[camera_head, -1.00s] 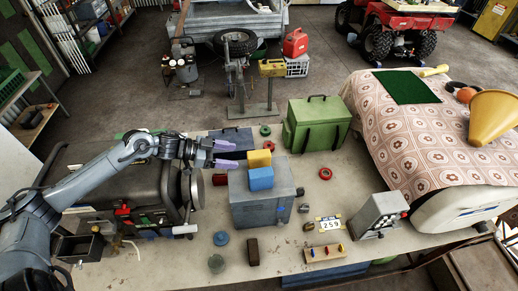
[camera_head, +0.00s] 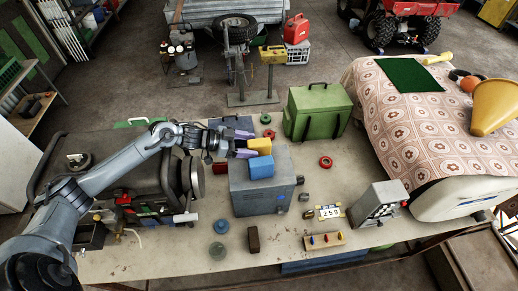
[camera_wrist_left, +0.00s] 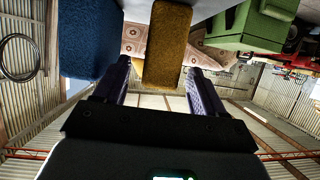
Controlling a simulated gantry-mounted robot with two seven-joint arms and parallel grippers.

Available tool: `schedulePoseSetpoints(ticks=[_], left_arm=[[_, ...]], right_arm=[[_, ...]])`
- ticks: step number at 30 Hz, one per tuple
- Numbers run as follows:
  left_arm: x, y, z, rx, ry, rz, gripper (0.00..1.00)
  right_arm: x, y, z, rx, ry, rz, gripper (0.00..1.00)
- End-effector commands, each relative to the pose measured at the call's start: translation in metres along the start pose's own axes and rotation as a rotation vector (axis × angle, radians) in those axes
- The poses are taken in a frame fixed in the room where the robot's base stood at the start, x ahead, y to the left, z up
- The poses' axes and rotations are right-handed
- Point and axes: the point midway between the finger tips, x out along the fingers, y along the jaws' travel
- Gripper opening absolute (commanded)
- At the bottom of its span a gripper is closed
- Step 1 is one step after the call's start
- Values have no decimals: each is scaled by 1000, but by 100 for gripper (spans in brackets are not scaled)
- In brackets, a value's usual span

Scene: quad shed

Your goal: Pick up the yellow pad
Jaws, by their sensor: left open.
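The yellow pad (camera_head: 260,145) stands on top of the grey metal box (camera_head: 257,200), just behind a blue pad (camera_head: 261,168). My left gripper (camera_head: 244,148) is at the pad's left side in the head view, with its purple fingers apart. In the left wrist view the yellow pad (camera_wrist_left: 167,42) lies ahead between the two open fingers (camera_wrist_left: 166,82). The blue pad (camera_wrist_left: 88,40) is at the left there, close to the left finger. I cannot tell whether any finger touches a pad. My right gripper does not show.
A green box (camera_head: 317,112) stands behind and right of the grey box. Red rings, a wooden block (camera_head: 253,239), a number plate (camera_head: 330,212) and a grey switch box (camera_head: 378,204) lie on the bench. A dark machine stands under my left arm.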

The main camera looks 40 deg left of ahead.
Motion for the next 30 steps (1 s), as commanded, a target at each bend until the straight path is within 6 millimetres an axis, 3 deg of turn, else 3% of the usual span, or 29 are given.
schedulePoseSetpoints(ticks=[9,19,30], left_arm=[[35,0,-3,-1,3,1,70],[40,0,-2,0,0,0,70],[40,0,-2,0,0,0,16]], right_arm=[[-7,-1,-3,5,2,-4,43],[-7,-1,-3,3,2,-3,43],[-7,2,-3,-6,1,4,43]])
